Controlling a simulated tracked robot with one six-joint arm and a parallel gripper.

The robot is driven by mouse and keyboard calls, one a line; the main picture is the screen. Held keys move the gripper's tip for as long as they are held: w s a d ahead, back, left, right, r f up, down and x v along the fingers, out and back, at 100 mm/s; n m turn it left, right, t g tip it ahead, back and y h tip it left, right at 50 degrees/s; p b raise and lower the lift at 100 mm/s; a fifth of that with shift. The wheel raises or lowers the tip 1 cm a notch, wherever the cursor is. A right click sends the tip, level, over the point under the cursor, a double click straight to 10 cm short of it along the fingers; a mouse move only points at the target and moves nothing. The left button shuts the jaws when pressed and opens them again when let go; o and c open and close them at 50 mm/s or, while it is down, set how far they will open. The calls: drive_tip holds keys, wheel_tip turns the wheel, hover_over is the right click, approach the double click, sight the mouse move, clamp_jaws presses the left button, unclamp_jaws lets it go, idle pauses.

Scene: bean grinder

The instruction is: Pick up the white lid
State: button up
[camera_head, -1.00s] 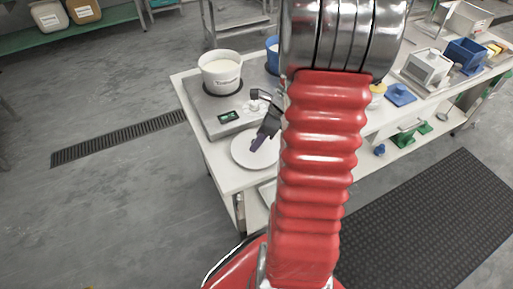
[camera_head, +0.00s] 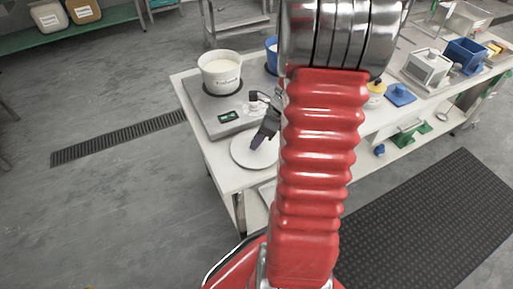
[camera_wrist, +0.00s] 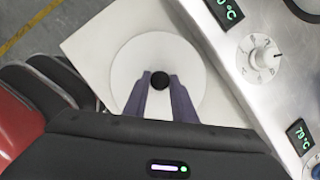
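The white lid (camera_wrist: 125,70) is a round disc with a black knob (camera_wrist: 160,80) at its centre. It lies flat on the near left corner of the table; the head view shows it too (camera_head: 242,155). My gripper (camera_wrist: 160,76) is over the lid, its two dark purple fingers apart with the knob showing in the gap between their tips. I cannot tell whether the fingers touch the knob or stay just above it. In the head view my gripper (camera_head: 256,144) points down at the lid's middle, and the knob is hidden.
A steel hot plate (camera_head: 204,108) with dials and displays stands just behind the lid, with a white bucket (camera_head: 221,80) on it. A blue vessel (camera_head: 272,58) is partly hidden by my arm. A blue box (camera_head: 466,55) stands far right. Floor left of the table is clear.

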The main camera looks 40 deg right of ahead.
clamp_jaws()
drive_tip(key=shift+r, duration=0.15)
wheel_tip(320, 180, up, 10)
idle(0.7)
drive_tip(key=shift+s, duration=0.1)
idle(0.4)
